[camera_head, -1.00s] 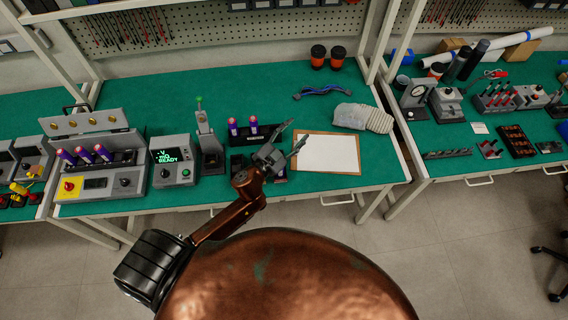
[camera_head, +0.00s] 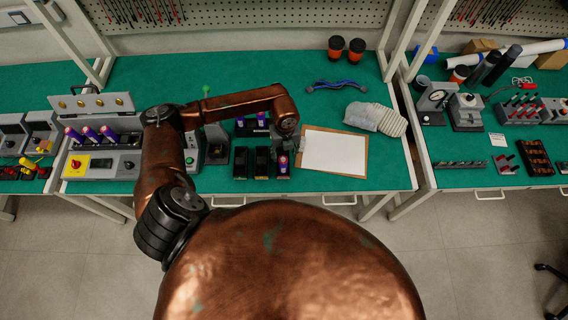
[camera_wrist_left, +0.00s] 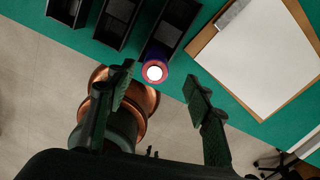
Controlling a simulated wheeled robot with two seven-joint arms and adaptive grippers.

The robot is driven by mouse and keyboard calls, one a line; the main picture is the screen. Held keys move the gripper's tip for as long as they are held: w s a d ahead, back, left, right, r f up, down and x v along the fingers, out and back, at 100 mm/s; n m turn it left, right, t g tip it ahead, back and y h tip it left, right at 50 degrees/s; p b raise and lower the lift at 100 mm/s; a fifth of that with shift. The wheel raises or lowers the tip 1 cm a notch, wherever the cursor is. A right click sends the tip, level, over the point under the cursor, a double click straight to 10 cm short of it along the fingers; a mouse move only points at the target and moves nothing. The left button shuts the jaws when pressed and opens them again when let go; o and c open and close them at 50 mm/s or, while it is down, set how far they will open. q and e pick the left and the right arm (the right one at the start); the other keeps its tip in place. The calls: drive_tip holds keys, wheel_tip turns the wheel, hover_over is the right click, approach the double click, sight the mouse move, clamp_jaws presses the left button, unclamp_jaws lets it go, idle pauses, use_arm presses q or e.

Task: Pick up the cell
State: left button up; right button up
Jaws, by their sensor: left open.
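A purple cell (camera_head: 283,165) with a pale top stands in the rightmost of three black bins on the green bench. In the left wrist view the cell (camera_wrist_left: 156,68) shows its round white end between my fingers, with a gap to each. My left gripper (camera_wrist_left: 159,80) is open and empty, pointing down close to the cell. In the head view the copper wrist hides most of the gripper (camera_head: 290,141). My right gripper is out of view.
Two more cells stand in a black holder (camera_head: 251,130) behind. A clipboard (camera_head: 333,152) lies right of the bins. A tester with several cells (camera_head: 90,134) stands at left. The bench between clipboard and cups (camera_head: 335,47) holds a blue cable.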

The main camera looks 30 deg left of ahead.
sight(283, 159)
use_arm(q)
drive_tip(key=f, duration=0.4)
drive_tip(key=f+p, duration=0.1)
drive_tip(key=f, duration=0.2)
drive_tip(key=shift+s+a, duration=0.15)
drive_tip(key=shift+s, duration=0.2)
drive_tip(key=shift+r, duration=0.1)
clamp_jaws()
